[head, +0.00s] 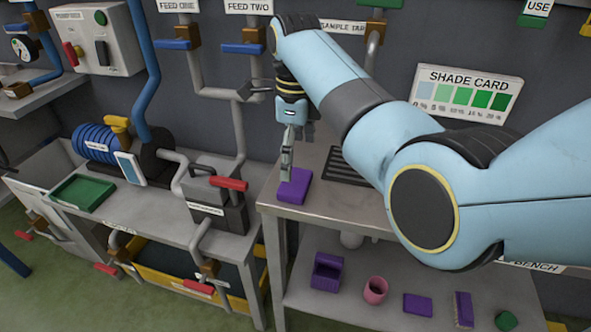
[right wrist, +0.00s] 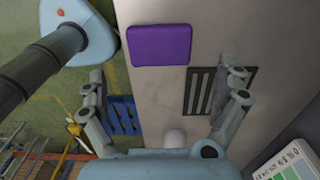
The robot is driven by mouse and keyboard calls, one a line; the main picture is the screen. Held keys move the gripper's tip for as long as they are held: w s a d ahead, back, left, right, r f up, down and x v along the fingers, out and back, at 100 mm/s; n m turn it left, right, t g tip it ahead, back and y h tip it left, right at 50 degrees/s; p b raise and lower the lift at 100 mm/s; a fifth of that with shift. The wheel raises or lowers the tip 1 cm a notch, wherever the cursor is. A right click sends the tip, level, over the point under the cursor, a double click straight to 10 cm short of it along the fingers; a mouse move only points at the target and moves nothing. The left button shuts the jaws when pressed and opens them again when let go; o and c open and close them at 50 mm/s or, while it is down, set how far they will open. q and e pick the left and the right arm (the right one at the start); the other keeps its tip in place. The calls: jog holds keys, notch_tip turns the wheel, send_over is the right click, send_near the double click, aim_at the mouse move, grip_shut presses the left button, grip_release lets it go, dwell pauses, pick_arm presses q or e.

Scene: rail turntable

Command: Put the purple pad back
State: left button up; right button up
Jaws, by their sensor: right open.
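A purple pad (head: 295,186) lies flat near the left front edge of the upper bench top (head: 285,211). The right wrist view shows it as a purple rectangle (right wrist: 159,45) on the pale top, ahead of the fingers. My right gripper (head: 287,172) points down at the pad in the head view; whether it touches cannot be told there. In the right wrist view its fingers (right wrist: 162,80) are spread wide with nothing between them. A second flat purple piece (head: 418,304) lies on the lower shelf. My left gripper is in neither view.
The lower shelf holds a purple open box (head: 327,272), a pink cup (head: 375,290), a purple brush-like piece (head: 464,309) and a green object (head: 506,320). A dark slotted grate (head: 348,166) lies right of the pad.

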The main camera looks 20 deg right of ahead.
aim_at(296, 181)
notch_tip(296, 181, up, 6)
jog(key=shift+f, duration=0.2)
